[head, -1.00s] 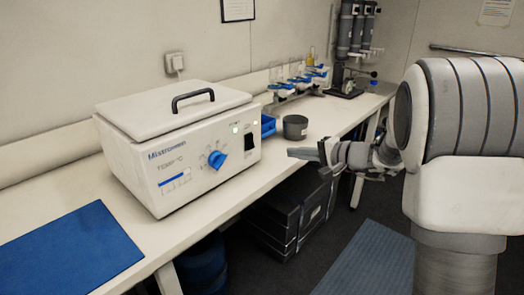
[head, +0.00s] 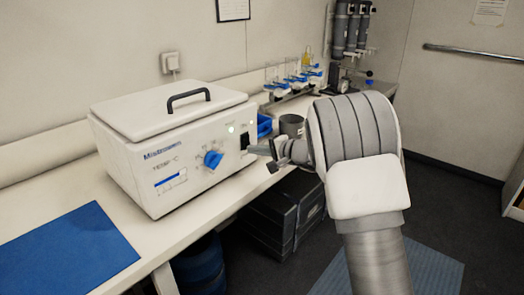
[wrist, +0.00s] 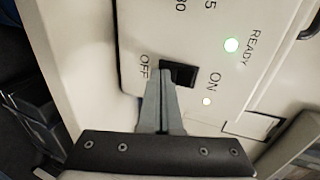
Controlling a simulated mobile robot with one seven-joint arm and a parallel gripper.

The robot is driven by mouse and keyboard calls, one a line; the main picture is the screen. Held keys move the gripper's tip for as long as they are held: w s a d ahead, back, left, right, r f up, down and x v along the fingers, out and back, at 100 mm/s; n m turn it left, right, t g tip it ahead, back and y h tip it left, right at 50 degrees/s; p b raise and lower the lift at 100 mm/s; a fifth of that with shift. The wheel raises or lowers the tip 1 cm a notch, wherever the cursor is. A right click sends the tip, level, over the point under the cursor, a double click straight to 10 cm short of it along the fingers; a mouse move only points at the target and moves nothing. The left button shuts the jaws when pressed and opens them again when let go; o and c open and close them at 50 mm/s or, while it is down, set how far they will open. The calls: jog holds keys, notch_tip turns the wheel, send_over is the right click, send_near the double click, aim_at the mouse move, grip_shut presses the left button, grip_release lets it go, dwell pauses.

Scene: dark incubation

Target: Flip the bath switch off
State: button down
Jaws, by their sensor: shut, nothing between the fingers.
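The white water bath (head: 170,150) stands on the bench with its lid on and a black handle on top. Its black rocker switch (wrist: 178,74) sits on the front panel between the OFF and ON labels in the wrist view. In the head view the switch (head: 245,138) is at the right of the front panel. My gripper (wrist: 161,80) is shut and empty, its tips at the OFF side of the switch and covering part of it. I cannot tell if they touch. A green READY light (wrist: 231,45) is lit, and a small pale light (wrist: 207,101) glows near ON.
A blue dial (head: 213,159) is left of the switch. A dark cup (head: 291,125) and a blue rack (head: 264,124) stand behind my gripper. A blue mat (head: 70,250) lies at the bench's front left. Black boxes (head: 285,215) stand below the bench.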

jog(key=shift+f+b, duration=0.15)
jog(key=shift+b, duration=0.15)
jog(key=b, duration=0.3)
jog(key=shift+w+a+f, duration=0.15)
jog(key=shift+f, duration=0.2)
jog(key=shift+r+p, duration=0.35)
jog(key=shift+p, duration=0.05)
